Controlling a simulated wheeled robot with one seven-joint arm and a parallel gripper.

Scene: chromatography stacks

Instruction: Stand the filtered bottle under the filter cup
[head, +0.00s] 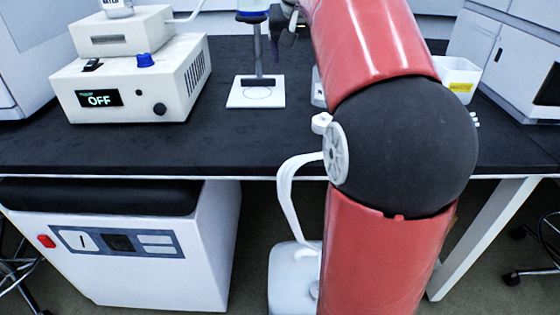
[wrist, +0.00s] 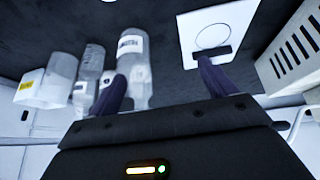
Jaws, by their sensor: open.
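The filter cup (head: 252,8), cut off by the top edge of the head view, shows a pale body and a blue lower part on a dark post. Its white base plate (head: 256,97) bears a circle outline and looks bare; it also shows in the wrist view (wrist: 240,15). My gripper (wrist: 162,68) is open with nothing between its fingers. In the head view, it is partly visible beside the post. In the wrist view, a clear bottle with a white label (wrist: 133,48) stands beyond the left finger, with another labelled bottle (wrist: 90,65) beside it. I cannot tell which is the filtered bottle.
A white bin with a yellow label (head: 458,76) stands at the right. A white device reading OFF (head: 135,85) stands left of the stand, with a smaller box (head: 120,32) on top. The front bench top (head: 200,140) is clear. My arm hides much of the right side.

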